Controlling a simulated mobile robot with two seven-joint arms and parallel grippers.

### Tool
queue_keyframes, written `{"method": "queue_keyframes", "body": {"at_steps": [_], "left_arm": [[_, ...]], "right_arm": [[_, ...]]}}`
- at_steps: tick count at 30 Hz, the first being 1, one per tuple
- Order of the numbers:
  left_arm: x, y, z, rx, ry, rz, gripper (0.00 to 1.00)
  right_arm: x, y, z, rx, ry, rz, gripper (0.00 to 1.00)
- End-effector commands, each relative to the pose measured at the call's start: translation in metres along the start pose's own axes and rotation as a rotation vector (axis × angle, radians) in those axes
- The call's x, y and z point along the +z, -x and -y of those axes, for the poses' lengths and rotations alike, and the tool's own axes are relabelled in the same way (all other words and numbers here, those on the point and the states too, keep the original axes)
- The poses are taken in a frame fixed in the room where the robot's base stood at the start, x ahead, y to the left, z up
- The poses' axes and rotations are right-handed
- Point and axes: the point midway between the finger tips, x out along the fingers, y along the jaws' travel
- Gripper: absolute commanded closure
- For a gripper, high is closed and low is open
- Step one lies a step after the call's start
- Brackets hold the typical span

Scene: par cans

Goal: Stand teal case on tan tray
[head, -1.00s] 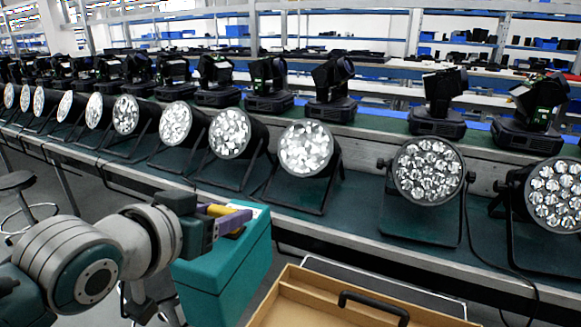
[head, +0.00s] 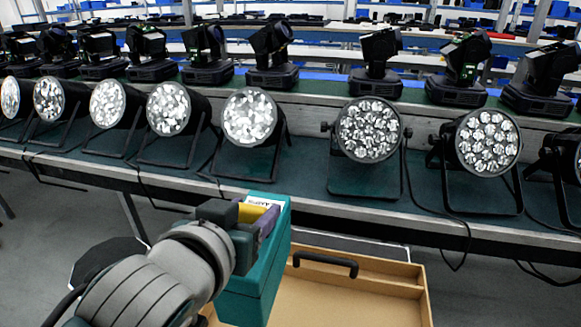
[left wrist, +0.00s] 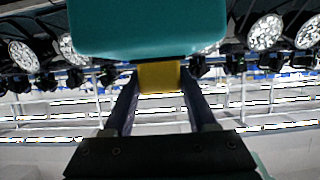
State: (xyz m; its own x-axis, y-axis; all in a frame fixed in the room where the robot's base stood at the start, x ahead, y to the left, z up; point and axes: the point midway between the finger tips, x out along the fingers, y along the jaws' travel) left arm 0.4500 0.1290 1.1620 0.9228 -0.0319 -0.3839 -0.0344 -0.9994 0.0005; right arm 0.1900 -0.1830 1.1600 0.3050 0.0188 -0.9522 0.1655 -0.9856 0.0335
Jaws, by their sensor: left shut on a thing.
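The teal case (head: 262,275) is a tall box with a white label and a yellow part on top. My left gripper (head: 257,217) is shut on its yellow part and holds the case at the left end of the tan tray. In the left wrist view the two fingers of my left gripper (left wrist: 158,80) close on the yellow part, with the teal case (left wrist: 148,28) beyond. The tan tray (head: 380,297) has low walls and a black handle (head: 325,262). The case hides part of the tray's left side, and I cannot tell whether it touches the tray. My right gripper is not in view.
A long green-topped bench (head: 330,205) runs behind the tray. Par cans (head: 368,130) stand on it in a row, with black moving-head lights (head: 375,65) behind. Cables hang off its front edge. The tray's visible floor is bare. A dark stool (head: 105,262) stands at the left.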

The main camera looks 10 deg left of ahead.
Motion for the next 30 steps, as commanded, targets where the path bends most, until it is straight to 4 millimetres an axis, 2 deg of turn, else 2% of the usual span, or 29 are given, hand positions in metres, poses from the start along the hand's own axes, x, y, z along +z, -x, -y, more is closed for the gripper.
{"method": "queue_keyframes", "body": {"at_steps": [1,30], "left_arm": [[0.01,-0.005,0.0,0.001,-0.001,-0.007,1.0],[0.12,-0.051,0.0,0.001,-0.001,-0.006,1.0]], "right_arm": [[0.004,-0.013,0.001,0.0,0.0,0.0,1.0],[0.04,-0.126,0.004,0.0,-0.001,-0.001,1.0]]}}
